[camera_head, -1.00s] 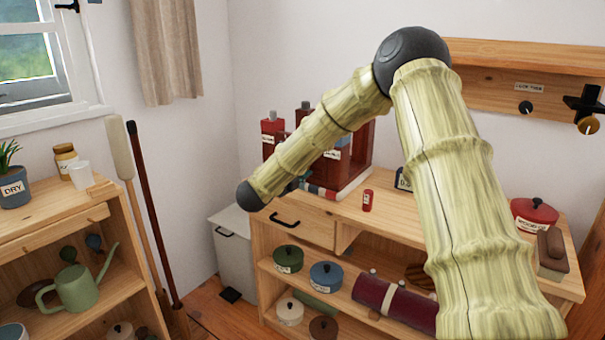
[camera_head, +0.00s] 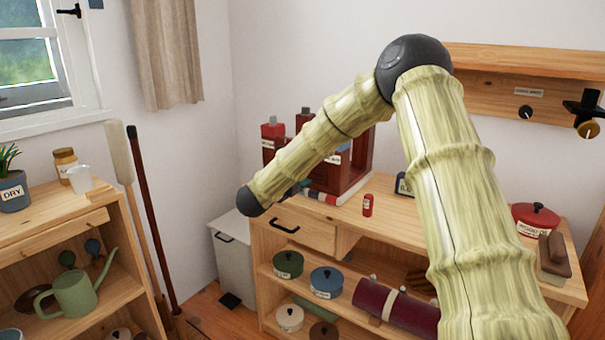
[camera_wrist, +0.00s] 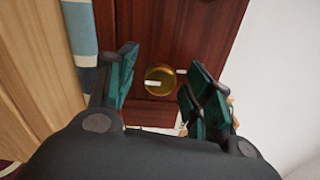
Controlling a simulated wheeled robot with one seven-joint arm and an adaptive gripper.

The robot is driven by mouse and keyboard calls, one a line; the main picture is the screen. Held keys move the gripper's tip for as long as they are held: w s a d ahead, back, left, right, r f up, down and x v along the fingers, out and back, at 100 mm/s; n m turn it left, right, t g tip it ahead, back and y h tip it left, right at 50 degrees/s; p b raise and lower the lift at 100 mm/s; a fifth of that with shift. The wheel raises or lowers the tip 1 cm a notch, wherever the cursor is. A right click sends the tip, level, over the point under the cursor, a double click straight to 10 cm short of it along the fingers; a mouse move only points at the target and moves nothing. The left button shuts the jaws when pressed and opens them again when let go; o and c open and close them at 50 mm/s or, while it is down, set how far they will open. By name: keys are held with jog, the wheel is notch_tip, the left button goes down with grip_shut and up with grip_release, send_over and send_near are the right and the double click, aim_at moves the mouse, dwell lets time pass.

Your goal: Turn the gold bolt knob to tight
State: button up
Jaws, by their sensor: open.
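In the wrist view, a round gold knob (camera_wrist: 160,88) sits on a dark red wooden panel (camera_wrist: 155,25). A short white mark shows on the knob's face at its left, and a separate white tick is on the panel at its upper right. My gripper (camera_wrist: 158,68) is open, with one teal-padded finger on each side of the knob and visible gaps between; I cannot tell its depth from the knob. In the head view, my gripper is mostly hidden behind my arm near the dark red rack (camera_head: 358,160) on the bench. The knob is hidden there.
A pale blue and white striped thing (camera_wrist: 83,30) and light wood (camera_wrist: 25,75) lie left of my gripper. A small red container (camera_head: 367,205) stands on the wooden bench (camera_head: 385,235). Another gold-faced knob (camera_head: 588,129) is on the wall shelf at right.

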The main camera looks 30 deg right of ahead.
jog(key=shift+a, duration=0.1)
jog(key=v, duration=1.1)
jog(key=shift+s+a, duration=0.15)
jog(key=shift+a, duration=0.25)
